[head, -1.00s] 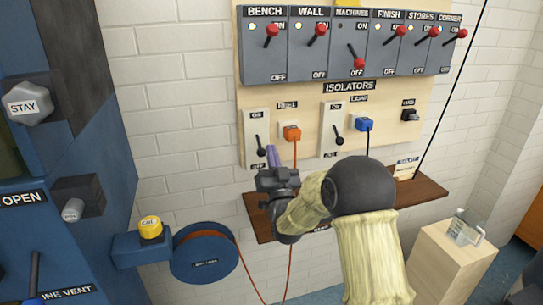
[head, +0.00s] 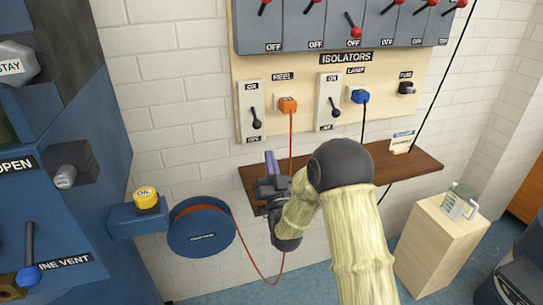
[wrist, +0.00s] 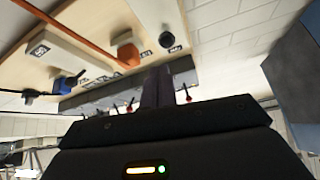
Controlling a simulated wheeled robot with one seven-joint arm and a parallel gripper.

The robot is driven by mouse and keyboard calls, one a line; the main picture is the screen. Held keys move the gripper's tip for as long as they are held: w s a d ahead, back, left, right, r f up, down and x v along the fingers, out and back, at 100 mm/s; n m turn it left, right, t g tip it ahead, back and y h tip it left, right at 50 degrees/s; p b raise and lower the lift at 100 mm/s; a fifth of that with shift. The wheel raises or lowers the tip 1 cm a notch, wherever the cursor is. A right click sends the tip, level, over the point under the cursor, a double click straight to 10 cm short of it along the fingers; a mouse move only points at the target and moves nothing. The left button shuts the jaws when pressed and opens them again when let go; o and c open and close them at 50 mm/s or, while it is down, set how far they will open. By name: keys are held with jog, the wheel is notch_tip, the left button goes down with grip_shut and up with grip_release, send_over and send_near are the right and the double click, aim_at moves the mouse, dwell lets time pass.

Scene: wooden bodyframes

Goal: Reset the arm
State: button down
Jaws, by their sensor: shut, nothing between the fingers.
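My gripper (head: 271,162) is in the middle of the head view, in front of the left part of the brown shelf and below the isolator board (head: 311,115). Its purple-grey fingers point up and are shut with nothing between them. In the wrist view the closed fingers (wrist: 157,88) stand up from the dark gripper body, apart from the board. My arm's pale ribbed links and dark elbow fill the lower middle of the head view and hide part of the shelf.
The shelf (head: 415,165) juts from the wall close behind my gripper. An orange plug (head: 288,104) with a hanging cable and a blue plug (head: 358,96) sit above. A blue reel (head: 205,236) and yellow oil cap (head: 146,197) are left. A wooden plinth (head: 433,245) stands right.

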jog(key=shift+w, duration=0.1)
jog(key=s+d+f+n+g+h, duration=0.1)
jog(key=s+d+f+g+h, duration=0.1)
jog(key=s+d+f+g, duration=0.25)
jog(key=s+d+f+g+h, duration=0.2)
jog(key=d+f+g, duration=0.1)
jog(key=d+g, duration=0.3)
jog(key=s+d+f+g+h, duration=0.1)
jog(key=s+d+f+g, duration=0.1)
jog(key=s+g, duration=0.35)
jog(key=s+d+f+m+g+h, duration=0.1)
jog(key=s+d+g, duration=0.15)
jog(key=s, duration=0.65)
jog(key=s+d+f+g, duration=0.2)
jog(key=s+d+g, duration=0.1)
jog(key=s, duration=0.4)
jog(key=w+p+v, duration=0.2)
jog(key=p+v, duration=1)
jog(key=w+a+r+p+v, duration=0.1)
jog(key=w+p+v, duration=0.2)
jog(key=p+v, duration=0.9)
jog(key=shift+s+r+p, duration=0.3)
jog(key=shift+r+p, duration=0.05)
jog(key=shift+p, duration=0.05)
